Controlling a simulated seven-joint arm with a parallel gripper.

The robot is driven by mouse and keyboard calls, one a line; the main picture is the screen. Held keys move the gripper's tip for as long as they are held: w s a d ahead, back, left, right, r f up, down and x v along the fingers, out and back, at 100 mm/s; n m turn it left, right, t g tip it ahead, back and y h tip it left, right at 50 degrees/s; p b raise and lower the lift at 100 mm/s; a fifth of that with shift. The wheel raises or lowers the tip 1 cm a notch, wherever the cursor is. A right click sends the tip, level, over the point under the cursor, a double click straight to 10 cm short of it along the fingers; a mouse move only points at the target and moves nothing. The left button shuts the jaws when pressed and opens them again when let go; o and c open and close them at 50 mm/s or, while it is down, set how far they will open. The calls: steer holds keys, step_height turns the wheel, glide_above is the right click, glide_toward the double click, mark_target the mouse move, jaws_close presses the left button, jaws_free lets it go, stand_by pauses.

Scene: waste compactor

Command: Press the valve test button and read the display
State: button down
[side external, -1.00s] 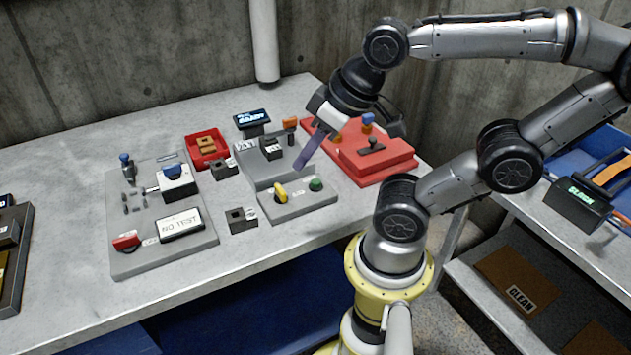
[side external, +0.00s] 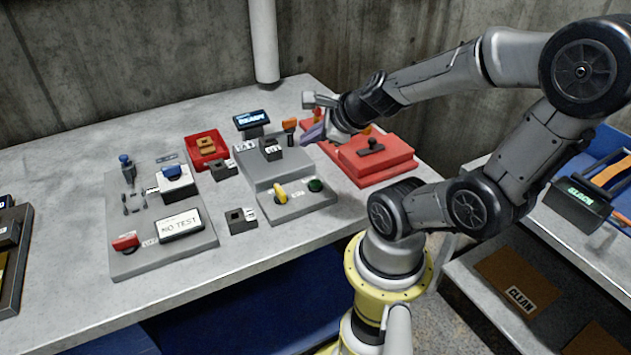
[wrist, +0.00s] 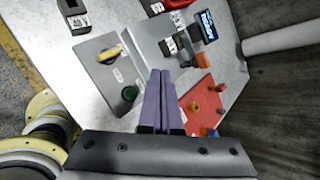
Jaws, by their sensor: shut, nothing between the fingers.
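On a grey panel (side external: 195,239) at the left of the table, a white display (side external: 180,225) reads "NO TEST". A red control (side external: 125,242) sits to its left and a blue-topped control (side external: 172,173) behind it. I cannot read a label that marks the valve test button. A round green button (side external: 316,186) and a yellow lever (side external: 281,192) are on another grey panel; both also show in the wrist view, the green button (wrist: 130,93) left of my fingers. My gripper (side external: 310,134) is shut and empty above the area by the red block, its purple fingers together (wrist: 160,74).
A red block (side external: 385,171) with a black knob stands at the right. A screen (side external: 252,119) reading "READY" stands behind. A red tray (side external: 206,150) and a small dark block (side external: 241,220) lie between the panels. Bare table is at the front left.

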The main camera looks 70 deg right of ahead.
mark_target(320, 185)
steer(key=shift+s+d+f+m+g+h, duration=0.25)
steer(key=shift+s+d+m, duration=0.1)
steer(key=shift+s+d, duration=0.15)
steer(key=shift+s+d+f+m+g+h, duration=0.15)
steer(key=shift+s+d+m+h, duration=0.1)
steer(key=shift+s+d+m, duration=0.2)
steer(key=shift+w+f, duration=0.1)
steer(key=shift+f, duration=4.25)
steer(key=shift+f, duration=0.2)
steer(key=shift+f, duration=0.2)
steer(key=shift+f, duration=0.5)
steer(key=shift+r, duration=0.9)
